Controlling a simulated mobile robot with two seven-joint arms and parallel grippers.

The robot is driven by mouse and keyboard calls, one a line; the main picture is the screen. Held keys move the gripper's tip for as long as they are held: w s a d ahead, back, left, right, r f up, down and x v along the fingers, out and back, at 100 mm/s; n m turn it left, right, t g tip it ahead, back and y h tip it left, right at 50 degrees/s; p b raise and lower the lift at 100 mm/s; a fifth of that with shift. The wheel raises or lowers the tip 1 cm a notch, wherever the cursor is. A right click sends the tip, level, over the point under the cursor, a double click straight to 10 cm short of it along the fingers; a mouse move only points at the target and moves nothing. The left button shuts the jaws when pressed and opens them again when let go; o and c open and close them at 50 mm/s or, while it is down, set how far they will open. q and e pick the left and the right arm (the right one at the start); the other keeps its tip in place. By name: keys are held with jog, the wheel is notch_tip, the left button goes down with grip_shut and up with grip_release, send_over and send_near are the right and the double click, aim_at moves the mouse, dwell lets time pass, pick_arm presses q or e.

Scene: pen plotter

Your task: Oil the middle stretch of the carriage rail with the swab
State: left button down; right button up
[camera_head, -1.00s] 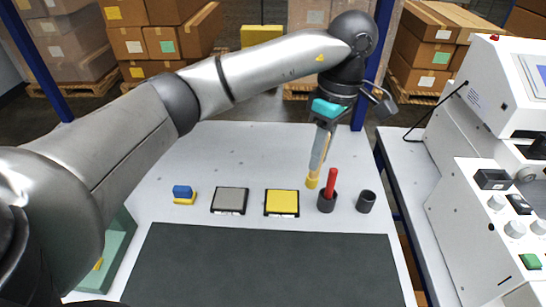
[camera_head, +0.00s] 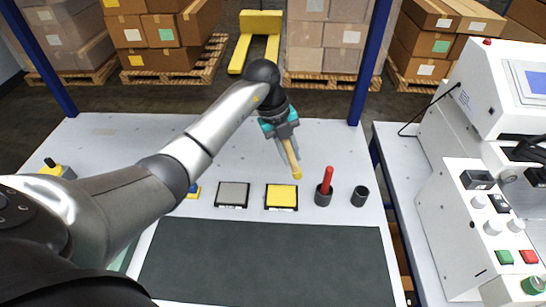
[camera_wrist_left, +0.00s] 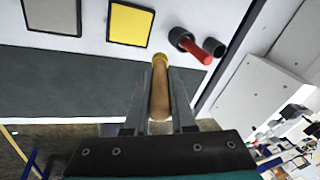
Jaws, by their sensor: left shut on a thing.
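My left gripper (camera_head: 284,138) is shut on a swab (camera_head: 292,160) with a tan wooden handle and a yellow tip. The swab slants down to the right, its tip just behind the yellow pad (camera_head: 282,196) in the head view. I cannot tell how high the tip is. In the left wrist view the swab (camera_wrist_left: 160,93) lies between the two fingers (camera_wrist_left: 159,102), with its tip pointing away. No carriage rail can be made out. A white machine (camera_head: 478,140) with buttons and a screen stands at the right. My right gripper is not in view.
A grey pad (camera_head: 233,194) lies left of the yellow pad. A dark cup (camera_head: 322,200) holds a red stick (camera_head: 327,178); another dark cup (camera_head: 360,197) stands right of it. A dark mat (camera_head: 265,262) covers the table's front. My arm partly hides a blue-and-yellow block (camera_head: 194,190).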

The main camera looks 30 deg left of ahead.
pick_arm(q)
jog(key=a+f+n+b, duration=0.1)
jog(key=f+n, duration=0.1)
jog(key=f, duration=0.1)
jog(key=s+a+f+n+t+b, duration=0.1)
jog(key=f+n+b, duration=0.1)
jog(key=f+n, duration=0.1)
jog(key=a+f+n+t+y+b, duration=0.1)
jog(key=f+n+b, duration=0.1)
jog(key=f, duration=0.1)
jog(key=shift+s+a+f, duration=0.35)
jog(key=shift+f, duration=0.05)
jog(key=shift+f+b, duration=0.5)
jog(key=shift+f, duration=0.05)
dwell(1.2)
jog(key=shift+s+f+p, duration=0.1)
jog(key=shift+p, duration=0.25)
dwell(1.4)
notch_tip(320, 180, up, 7)
jog(key=p, duration=0.7)
dwell(0.7)
